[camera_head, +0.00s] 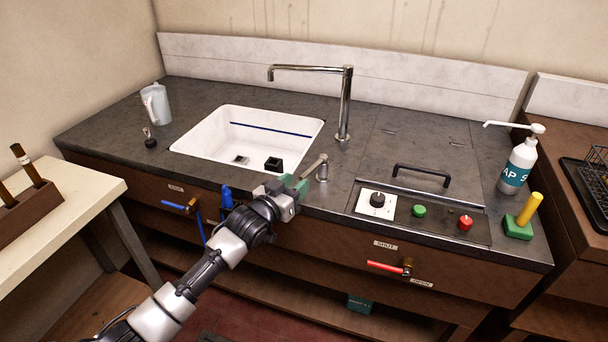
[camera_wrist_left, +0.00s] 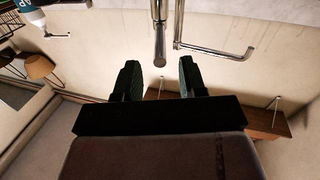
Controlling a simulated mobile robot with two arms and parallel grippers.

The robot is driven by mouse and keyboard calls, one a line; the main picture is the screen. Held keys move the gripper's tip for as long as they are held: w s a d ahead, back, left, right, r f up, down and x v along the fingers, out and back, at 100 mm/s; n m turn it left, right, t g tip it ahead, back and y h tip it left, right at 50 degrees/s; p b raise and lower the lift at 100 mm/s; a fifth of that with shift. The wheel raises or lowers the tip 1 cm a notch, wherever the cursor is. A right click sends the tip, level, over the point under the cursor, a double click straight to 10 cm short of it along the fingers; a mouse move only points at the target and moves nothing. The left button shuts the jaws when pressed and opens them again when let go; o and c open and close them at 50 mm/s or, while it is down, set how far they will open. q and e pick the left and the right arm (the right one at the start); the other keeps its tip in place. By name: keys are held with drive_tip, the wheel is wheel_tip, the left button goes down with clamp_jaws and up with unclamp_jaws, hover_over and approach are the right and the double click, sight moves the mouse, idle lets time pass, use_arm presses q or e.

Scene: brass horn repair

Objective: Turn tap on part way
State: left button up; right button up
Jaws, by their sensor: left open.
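The chrome tap spout (camera_head: 346,105) rises behind the white sink (camera_head: 185,150) and reaches left over it. A short metal tap lever (camera_head: 314,166) stands on a small post at the sink's front right and slants up. My left gripper (camera_head: 294,186) is open just in front of and left of the lever. In the left wrist view, the lever (camera_wrist_left: 159,35) points toward the gap between the open fingers (camera_wrist_left: 159,68), and no contact shows. The spout (camera_wrist_left: 215,49) shows beyond it. My right gripper is out of view.
A control panel with a black knob (camera_head: 377,199) and green and red buttons lies right of the lever. A soap bottle (camera_head: 519,165) stands at the right. A jug (camera_head: 157,104) is at the back left. Red (camera_head: 385,267) and blue (camera_head: 174,205) valve handles stick out from the counter front.

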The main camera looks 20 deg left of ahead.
sight(304, 174)
use_arm(q)
drive_tip(key=shift+x, duration=2.15)
drive_tip(key=shift+c, duration=0.3)
clamp_jaws()
